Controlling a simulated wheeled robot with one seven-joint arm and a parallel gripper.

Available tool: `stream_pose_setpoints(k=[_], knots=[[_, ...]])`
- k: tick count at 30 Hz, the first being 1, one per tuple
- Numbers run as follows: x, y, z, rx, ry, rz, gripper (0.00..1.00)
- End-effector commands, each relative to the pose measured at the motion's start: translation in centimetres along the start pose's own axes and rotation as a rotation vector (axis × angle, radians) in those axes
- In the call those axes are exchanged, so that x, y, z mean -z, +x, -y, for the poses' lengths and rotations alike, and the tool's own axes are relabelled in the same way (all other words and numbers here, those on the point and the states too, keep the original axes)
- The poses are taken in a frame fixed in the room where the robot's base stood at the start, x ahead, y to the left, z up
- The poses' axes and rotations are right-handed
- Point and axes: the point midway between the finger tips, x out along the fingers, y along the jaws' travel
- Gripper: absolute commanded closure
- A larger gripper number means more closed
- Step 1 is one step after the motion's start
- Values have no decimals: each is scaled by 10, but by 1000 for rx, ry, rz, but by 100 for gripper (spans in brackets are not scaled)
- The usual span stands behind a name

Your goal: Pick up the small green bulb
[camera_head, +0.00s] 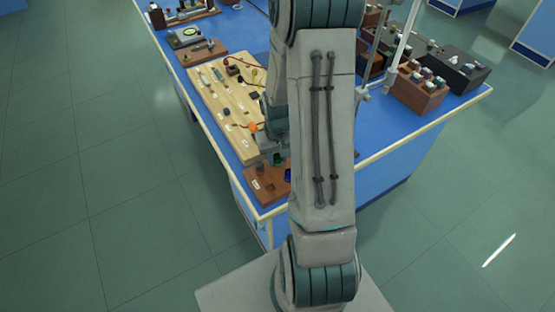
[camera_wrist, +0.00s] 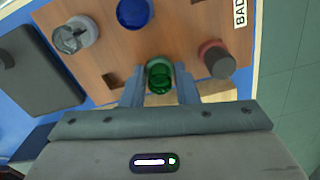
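The small green bulb (camera_wrist: 158,77) stands in a brown wooden holder (camera_wrist: 185,35) in the wrist view. The two fingers of my gripper (camera_wrist: 160,92) are on either side of it, with a narrow gap visible at each side, so the gripper looks open around the bulb. In the head view the green bulb (camera_head: 288,174) shows beside my arm, on the holder (camera_head: 266,187) at the near end of the bench. My arm hides much of the gripper there.
A blue bulb (camera_wrist: 134,12), a red-and-grey bulb (camera_wrist: 215,59) and a clear grey bulb (camera_wrist: 76,34) stand close by in the same holder. A dark block (camera_wrist: 38,70) lies to the left. A wooden board (camera_head: 222,98) with wired parts lies beyond on the blue bench.

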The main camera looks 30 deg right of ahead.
Motion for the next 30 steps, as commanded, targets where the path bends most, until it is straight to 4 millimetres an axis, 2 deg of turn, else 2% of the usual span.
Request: stream_pose_setpoints(k=[1, 2, 17, 22, 25, 30], knots=[[0, 0, 0, 0, 0, 0, 87], [0, 0, 0, 0, 0, 0, 95], [1, -7, 0, -1, 0, -2, 96], [1, -24, -1, -1, 0, -5, 96], [2, -42, 0, -1, 1, -7, 96], [-26, -60, 18, -1, -4, -5, 96]])
